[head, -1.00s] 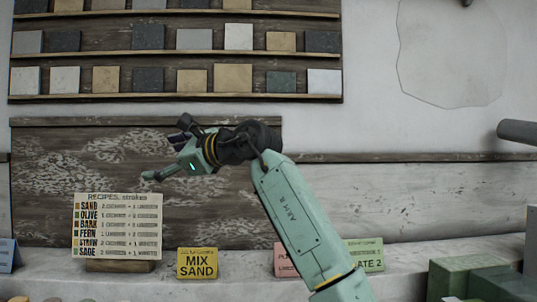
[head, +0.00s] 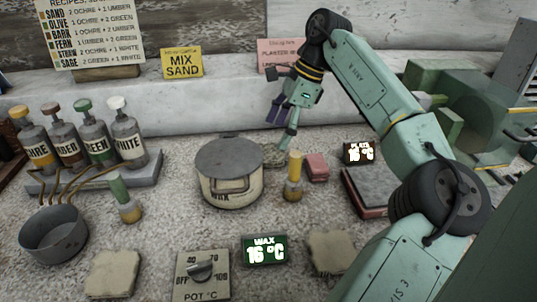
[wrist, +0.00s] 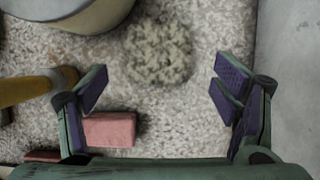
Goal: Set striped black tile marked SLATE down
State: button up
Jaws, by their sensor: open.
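I do not make out a striped black tile marked SLATE in either current view. My gripper (head: 282,128) is open above the bench, behind and to the right of the lidded wax pot (head: 230,172). In the wrist view my gripper (wrist: 160,82) has its purple-padded fingers wide apart with nothing between them. A mottled grey-green rounded piece (wrist: 158,52) lies on the bench below, ahead of the fingers. A pink block (wrist: 110,130) lies close by the left finger in that view.
A dark slab (head: 366,192) lies near the plate display (head: 359,153). Labelled bottles (head: 80,140) and a grey pan (head: 54,236) are at left. Beige tiles (head: 114,274) lie in front. A white ledge (head: 200,98) runs behind.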

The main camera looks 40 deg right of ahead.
aim_at(268, 152)
jog(key=p+x, duration=0.1)
jog(key=x, duration=0.4)
jog(key=shift+a+f, duration=0.2)
jog(key=shift+f, duration=0.1)
jog(key=shift+c, duration=0.3)
jog(key=shift+r, duration=0.1)
jog(key=c, duration=1.6)
jog(key=shift+o, duration=0.2)
